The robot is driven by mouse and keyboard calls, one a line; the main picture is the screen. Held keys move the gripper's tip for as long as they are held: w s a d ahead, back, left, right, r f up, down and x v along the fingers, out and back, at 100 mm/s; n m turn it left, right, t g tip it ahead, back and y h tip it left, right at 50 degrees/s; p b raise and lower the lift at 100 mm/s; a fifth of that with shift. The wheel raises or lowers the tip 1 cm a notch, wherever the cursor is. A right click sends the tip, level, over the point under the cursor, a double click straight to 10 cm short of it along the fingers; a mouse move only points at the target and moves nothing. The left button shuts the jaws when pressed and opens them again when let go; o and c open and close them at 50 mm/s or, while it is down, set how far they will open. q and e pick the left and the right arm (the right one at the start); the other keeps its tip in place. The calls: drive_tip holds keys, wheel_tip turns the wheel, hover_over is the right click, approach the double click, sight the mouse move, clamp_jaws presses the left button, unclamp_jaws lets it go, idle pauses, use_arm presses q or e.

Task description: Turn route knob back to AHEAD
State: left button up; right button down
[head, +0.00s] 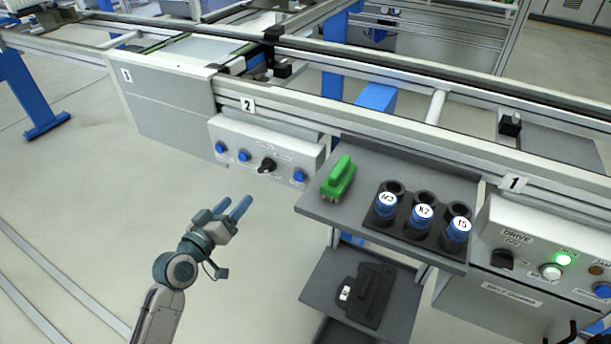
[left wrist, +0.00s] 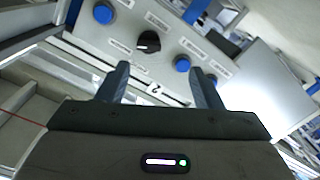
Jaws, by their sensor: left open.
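The route knob (head: 267,165) is a black rotary knob on the light grey panel (head: 228,134) below the number 2 plate. It also shows in the left wrist view (left wrist: 148,41), above the space between my fingers, with a small white mark on it. I cannot read the labels around it. My left gripper (head: 231,209) is open and empty, in front of and below the panel, apart from the knob. In the left wrist view its two fingers (left wrist: 161,84) point toward the panel. My right gripper is not in view.
Blue buttons (head: 243,155) flank the knob on the panel. A drive box (head: 521,218) stands farther right. The floor left of my arm is clear.

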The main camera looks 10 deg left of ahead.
sight(263, 171)
use_arm(q)
drive_tip(key=shift+h, duration=0.3)
drive_tip(key=x, duration=0.3)
drive_tip(key=r+x, duration=0.1)
drive_tip(key=x, duration=0.7)
drive_tip(key=shift+d+r, duration=0.3)
drive_tip(key=shift+d, duration=0.1)
drive_tip(key=c, duration=1)
